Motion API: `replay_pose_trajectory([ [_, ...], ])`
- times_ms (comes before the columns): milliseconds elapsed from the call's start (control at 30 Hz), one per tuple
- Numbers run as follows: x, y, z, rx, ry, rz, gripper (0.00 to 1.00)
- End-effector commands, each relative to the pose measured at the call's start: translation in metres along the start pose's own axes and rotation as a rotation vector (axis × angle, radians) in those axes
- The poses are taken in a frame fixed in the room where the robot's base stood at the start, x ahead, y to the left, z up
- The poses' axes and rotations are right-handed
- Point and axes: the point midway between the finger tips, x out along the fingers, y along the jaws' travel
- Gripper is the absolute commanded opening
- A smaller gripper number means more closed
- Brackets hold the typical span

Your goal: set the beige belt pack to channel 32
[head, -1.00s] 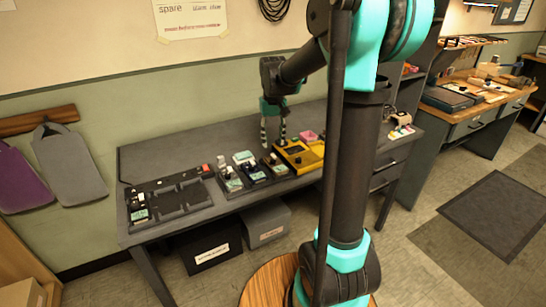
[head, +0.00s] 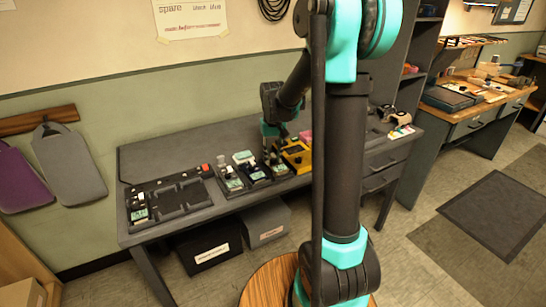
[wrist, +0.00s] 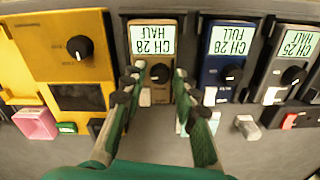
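The beige belt pack (wrist: 153,60) sits in the row in the wrist view, its screen reading "CH 28 HALF" upside down. A black knob with a white mark (wrist: 160,73) is on its face below the screen. My gripper (wrist: 158,78) is open, with one finger on each side of the knob; I cannot tell whether they touch it. In the head view my gripper (head: 275,152) is low over the right end of the row, partly hiding the beige pack there.
A blue pack (wrist: 225,70) reading "CH 28 FULL" and a grey pack (wrist: 290,70) reading "CH 25 HALF" stand to the right. A yellow unit (wrist: 62,50) with its own knob is close on the left. A dark tray (head: 170,196) lies at the desk's left.

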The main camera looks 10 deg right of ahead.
Motion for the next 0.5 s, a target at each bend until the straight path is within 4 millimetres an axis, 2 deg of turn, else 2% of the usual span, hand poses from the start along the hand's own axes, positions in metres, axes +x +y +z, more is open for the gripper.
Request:
replay_pose_trajectory([
  [33, -0.0001, 0.0000, 0.0000, 0.000, 0.000, 0.000, 0.20],
  [200, -0.0001, 0.0000, 0.0000, 0.000, 0.000, 0.000, 0.00],
  [500, -0.0002, 0.0000, 0.0000, 0.020, 0.000, 0.000, 0.00],
])
